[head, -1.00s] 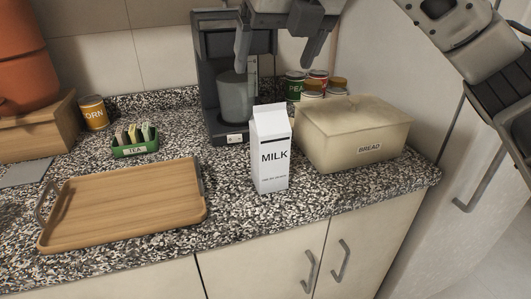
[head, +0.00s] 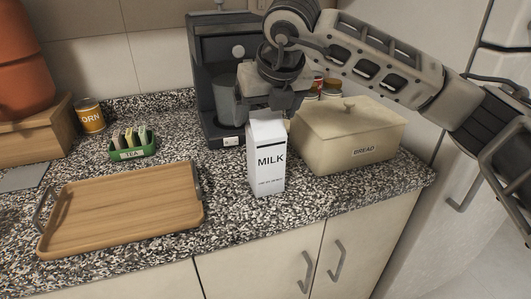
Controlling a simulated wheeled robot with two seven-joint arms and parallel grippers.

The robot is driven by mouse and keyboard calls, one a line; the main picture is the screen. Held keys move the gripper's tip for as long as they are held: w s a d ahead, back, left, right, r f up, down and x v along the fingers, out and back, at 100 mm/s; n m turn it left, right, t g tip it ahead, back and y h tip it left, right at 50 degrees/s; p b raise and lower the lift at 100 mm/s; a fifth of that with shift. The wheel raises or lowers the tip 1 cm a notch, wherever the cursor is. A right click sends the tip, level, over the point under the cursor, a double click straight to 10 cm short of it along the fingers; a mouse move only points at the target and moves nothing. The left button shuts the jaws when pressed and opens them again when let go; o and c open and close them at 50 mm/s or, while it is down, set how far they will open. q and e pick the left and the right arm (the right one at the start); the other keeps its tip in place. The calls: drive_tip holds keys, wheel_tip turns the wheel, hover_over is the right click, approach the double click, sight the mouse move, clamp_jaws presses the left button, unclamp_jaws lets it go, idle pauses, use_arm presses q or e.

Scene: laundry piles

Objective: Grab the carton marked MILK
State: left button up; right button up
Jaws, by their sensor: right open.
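The white carton marked MILK (head: 266,165) stands upright on the speckled counter, left of the bread box. My right gripper (head: 266,114) hangs over the carton's top, pointing down, with its fingers near the top edge. It is open, and a finger shows on the left of the carton's top. Whether the fingers touch the carton cannot be told. My left gripper is not in view.
A bread box (head: 348,136) stands close on the carton's right, and a dark coffee machine (head: 207,80) stands behind. The counter in front of the carton is clear.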

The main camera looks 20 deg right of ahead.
drive_tip(key=shift+x, duration=1.3)
clamp_jaws()
drive_tip(key=shift+r, duration=0.15)
